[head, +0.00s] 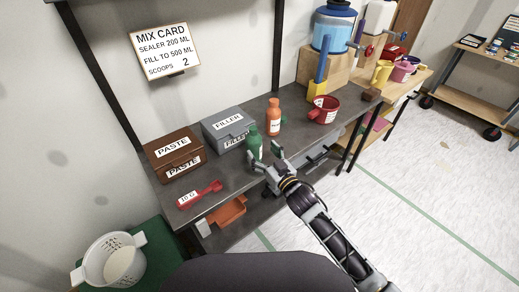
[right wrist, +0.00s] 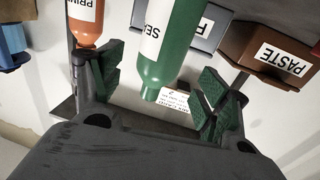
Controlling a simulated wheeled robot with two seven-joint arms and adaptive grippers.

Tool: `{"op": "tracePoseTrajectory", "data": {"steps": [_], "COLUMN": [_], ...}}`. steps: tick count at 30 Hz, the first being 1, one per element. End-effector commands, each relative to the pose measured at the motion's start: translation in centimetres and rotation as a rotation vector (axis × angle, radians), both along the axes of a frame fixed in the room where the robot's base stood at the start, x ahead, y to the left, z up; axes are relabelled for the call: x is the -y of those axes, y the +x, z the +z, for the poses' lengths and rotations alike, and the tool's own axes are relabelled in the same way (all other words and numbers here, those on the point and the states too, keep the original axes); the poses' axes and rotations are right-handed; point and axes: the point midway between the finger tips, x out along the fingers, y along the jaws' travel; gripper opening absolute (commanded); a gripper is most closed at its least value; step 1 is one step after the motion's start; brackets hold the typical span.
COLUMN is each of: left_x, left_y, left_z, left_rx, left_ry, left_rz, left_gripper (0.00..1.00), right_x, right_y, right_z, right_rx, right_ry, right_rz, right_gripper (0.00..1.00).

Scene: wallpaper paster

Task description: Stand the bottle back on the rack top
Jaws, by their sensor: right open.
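A green bottle (head: 254,137) stands upright on the dark grey rack top (head: 225,182), in front of the grey filler box. My right gripper (head: 265,163) is at its near side, with fingers spread. In the right wrist view the green bottle (right wrist: 168,45) shows upside down, part of its label reading "SE", between the two open fingers (right wrist: 157,85), with gaps on both sides. An orange bottle (head: 273,117) stands just behind and right of it; it also shows in the right wrist view (right wrist: 87,25). My left gripper is not in view.
A brown paste box (head: 173,153), grey filler box (head: 229,127), red scoop (head: 199,194) and red mug (head: 323,108) share the rack top. A blue dispenser (head: 334,27) stands at the back right. A white basket (head: 110,262) is at lower left.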

Motion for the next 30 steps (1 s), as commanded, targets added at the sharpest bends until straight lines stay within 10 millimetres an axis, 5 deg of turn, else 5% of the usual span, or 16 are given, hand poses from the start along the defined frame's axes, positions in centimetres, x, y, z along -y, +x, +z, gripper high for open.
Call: {"op": "tracePoseTrajectory", "data": {"steps": [16, 30], "left_x": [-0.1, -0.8], "left_y": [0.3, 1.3], "left_z": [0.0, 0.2], "left_rx": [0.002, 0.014], "left_ry": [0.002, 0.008], "left_rz": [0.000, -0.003], "left_gripper": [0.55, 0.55], "right_x": [2.1, 2.5], "right_y": [-3.9, -4.6], "right_z": [0.0, 0.0], "right_rx": [0.000, 0.000], "right_ry": [-0.001, -0.001], "right_rz": [0.000, 0.000], "right_gripper": [0.76, 0.76]}}
